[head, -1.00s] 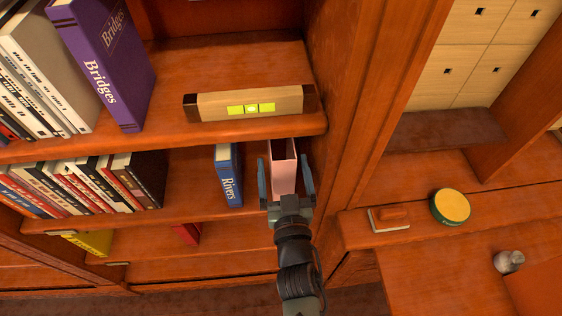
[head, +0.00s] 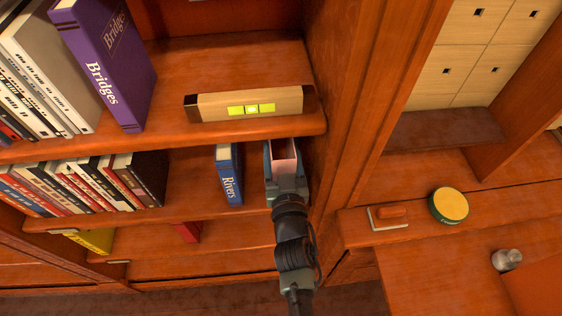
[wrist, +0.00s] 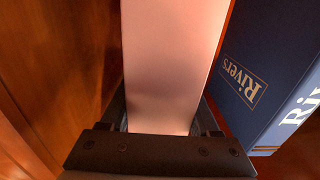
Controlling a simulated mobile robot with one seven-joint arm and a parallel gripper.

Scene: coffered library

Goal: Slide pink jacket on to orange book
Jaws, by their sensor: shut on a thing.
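The pink jacket (head: 285,148) stands upright on the middle shelf, close to the right upright panel. It looks like an open-topped sleeve in the head view. My gripper (head: 284,170) is shut on it from the front, one finger on each side. In the wrist view the jacket's pink face (wrist: 172,65) fills the middle, between the fingers. I see no orange book for certain; the inside of the jacket is mostly hidden.
A blue Rivers book (head: 229,175) stands just left of the jacket. A spirit level (head: 250,104) lies on the shelf above. Several books (head: 95,183) lean further left. The right panel (wrist: 60,70) is close to my gripper.

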